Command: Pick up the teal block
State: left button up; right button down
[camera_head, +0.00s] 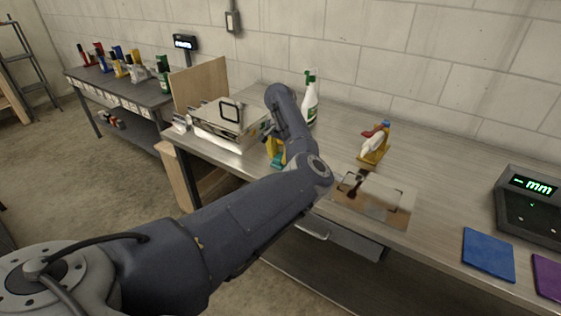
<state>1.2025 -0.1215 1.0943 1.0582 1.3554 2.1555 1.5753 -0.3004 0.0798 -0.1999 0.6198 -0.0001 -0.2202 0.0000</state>
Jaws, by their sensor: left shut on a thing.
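My left arm reaches in from the lower left over the workbench. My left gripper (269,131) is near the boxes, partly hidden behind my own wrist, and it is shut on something. A small teal patch, which looks like the teal block (279,161), shows just below it beside a yellow piece (273,147). My forearm hides the rest, so the exact contact is hard to see. My right gripper is not in view.
A yellow holder (374,150), a shiny plate (390,202), a blue pad (488,254), a purple pad (547,277) and a display unit (530,208) lie to the right.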

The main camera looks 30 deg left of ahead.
aim_at(280, 155)
pick_arm(q)
grip_shut()
notch_tip(280, 155, up, 20)
dwell(0.7)
jog(key=shift+o, duration=2.1)
grip_release()
jog(key=c, duration=0.5)
jog(key=shift+f, duration=0.1)
jog(key=shift+c, duration=0.2)
